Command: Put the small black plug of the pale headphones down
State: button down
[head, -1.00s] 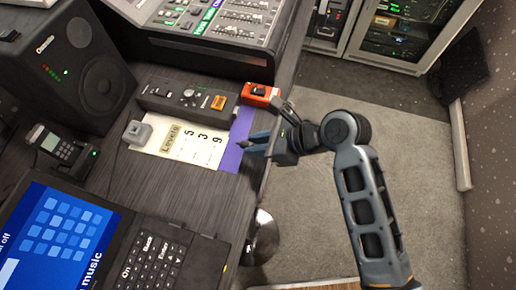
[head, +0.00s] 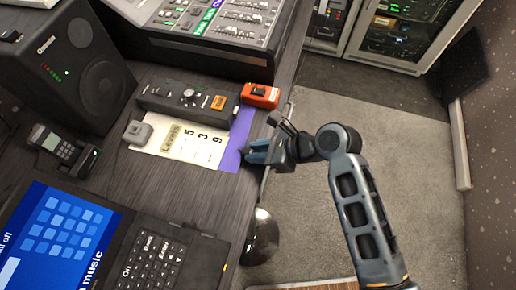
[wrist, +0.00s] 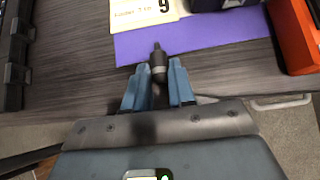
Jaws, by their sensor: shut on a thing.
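My gripper (head: 252,152) is at the right edge of the dark desk, near the purple strip (head: 238,138). In the wrist view my gripper (wrist: 157,88) is shut on the small black plug (wrist: 157,64), which stands out between the blue fingertips and points toward the purple strip (wrist: 195,38). I cannot tell whether the plug touches the desk. The plug is too small to make out in the head view. I cannot make out pale headphones in either view.
The paper sheet with numbers (head: 180,140) lies left of the purple strip. A black control box (head: 185,100) and an orange box (head: 260,95) stand behind it. A laptop (head: 150,255) is at the front left. Bare desk (head: 185,180) lies between the laptop and the sheet.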

jog(key=c, duration=1.1)
grip_release()
jog(key=shift+s+f, duration=0.2)
jog(key=shift+f, duration=0.35)
jog(key=shift+o, duration=0.7)
jog(key=shift+s+f, duration=0.1)
jog(key=shift+s, duration=0.05)
jog(key=shift+a+r, duration=0.1)
jog(key=shift+r, duration=0.2)
jog(key=w+v, duration=0.1)
jog(key=v, duration=1.1)
jog(key=shift+s+r, duration=0.2)
jog(key=shift+r, duration=0.45)
